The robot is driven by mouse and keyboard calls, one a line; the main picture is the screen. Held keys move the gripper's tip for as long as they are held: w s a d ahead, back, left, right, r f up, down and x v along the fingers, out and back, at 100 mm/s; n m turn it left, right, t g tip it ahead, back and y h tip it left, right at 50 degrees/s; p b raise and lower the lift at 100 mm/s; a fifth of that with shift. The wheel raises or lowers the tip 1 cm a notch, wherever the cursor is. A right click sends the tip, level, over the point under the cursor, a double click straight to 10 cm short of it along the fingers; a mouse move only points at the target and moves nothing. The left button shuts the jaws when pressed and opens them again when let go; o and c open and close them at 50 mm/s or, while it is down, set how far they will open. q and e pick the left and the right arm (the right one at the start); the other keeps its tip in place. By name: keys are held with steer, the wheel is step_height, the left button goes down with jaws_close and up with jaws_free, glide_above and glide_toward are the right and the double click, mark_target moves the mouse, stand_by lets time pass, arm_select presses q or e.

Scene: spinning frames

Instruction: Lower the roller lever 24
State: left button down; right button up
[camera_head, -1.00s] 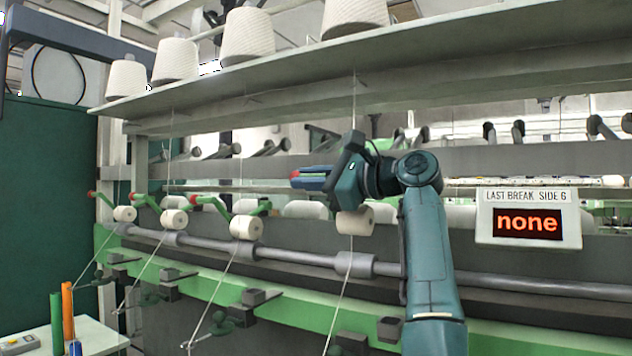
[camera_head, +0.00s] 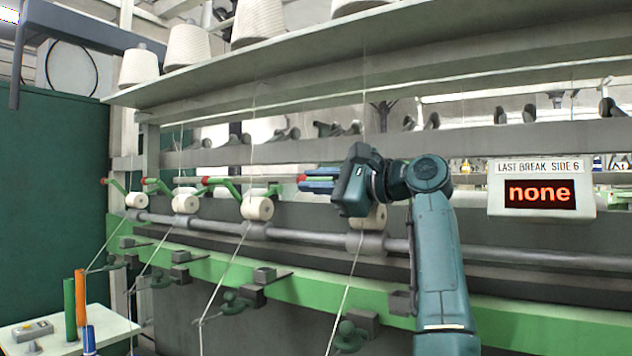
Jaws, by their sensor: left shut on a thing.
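My left gripper (camera_head: 320,180) is shut around a lever handle whose red end (camera_head: 300,178) pokes out to the left of the blue fingers. Most of this lever is hidden behind the gripper. A white package (camera_head: 375,218) partly shows below my gripper, close above or on the collar of the grey shaft (camera_head: 367,240); contact is hard to see. The red end is about level with the neighbouring red-tipped green levers, such as the nearest one (camera_head: 218,185). No lever numbers can be read. My right gripper is out of view.
Other white packages (camera_head: 257,208) sit along the shaft to the left. A sign reading "none" (camera_head: 541,190) hangs at right. A long shelf (camera_head: 300,65) with yarn cones runs above. A small table (camera_head: 110,322) with coloured tubes stands at lower left.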

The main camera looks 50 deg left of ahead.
arm_select(q)
steer(key=c, duration=1.4)
jaws_free()
steer(key=shift+f, duration=0.2)
steer(key=shift+c, duration=0.2)
step_height(320, 180, up, 10)
steer(key=shift+p, duration=0.9)
